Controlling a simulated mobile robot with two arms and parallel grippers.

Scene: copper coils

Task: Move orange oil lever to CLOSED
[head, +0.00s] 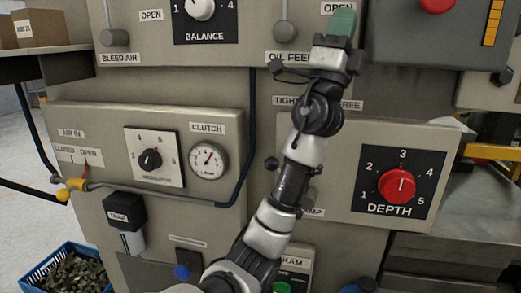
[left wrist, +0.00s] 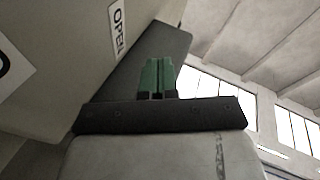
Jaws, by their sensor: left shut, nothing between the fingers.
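The OIL FEED label (head: 289,58) is on the panel at the top middle of the head view. Above it a grey round knob (head: 284,32) hangs on a thin stem, with an OPEN label (head: 338,7) to its right. No orange lever shows clearly there; its colour and top end cannot be told. My left gripper (head: 342,22) is up to the right of this knob, just below the OPEN label, apart from the knob. In the left wrist view its green fingers (left wrist: 157,76) are together and empty, near an OPEN label (left wrist: 117,25). My right gripper is out of view.
A grey box (head: 430,50) juts out right of my left gripper. Below are the DEPTH dial (head: 398,184), the CLUTCH gauge (head: 208,160) and a pipe with a yellow-orange handle (head: 76,184) under AIR IN. A blue crate (head: 75,270) stands on the floor at left.

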